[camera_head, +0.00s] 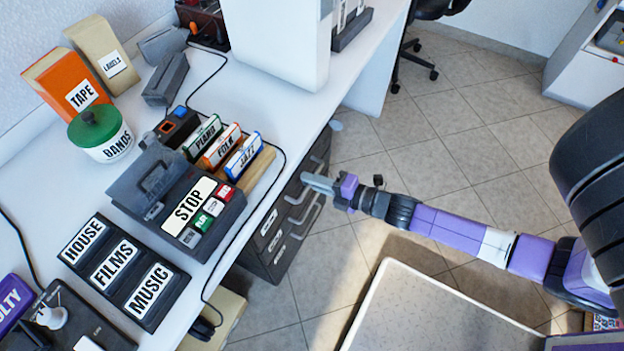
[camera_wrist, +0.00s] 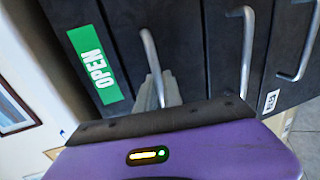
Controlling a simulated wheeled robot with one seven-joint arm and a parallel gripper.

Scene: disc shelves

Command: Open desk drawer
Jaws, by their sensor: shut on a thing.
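The dark grey desk drawers (camera_head: 272,252) stand under the white desk, with metal bar handles on their fronts. My gripper (camera_head: 310,180) reaches in from the right at the upper part of the drawer unit. In the wrist view, my grey fingers (camera_wrist: 170,92) are shut on a bar handle (camera_wrist: 149,52) near a green OPEN label (camera_wrist: 95,65). Further handles (camera_wrist: 247,50) show to the right there. My fingers and wrist hide part of the held handle. I cannot tell how far the held drawer is out.
A pale-topped surface (camera_head: 430,310) stands below my arm. Tiled floor (camera_head: 440,150) is open to the right of the drawers.

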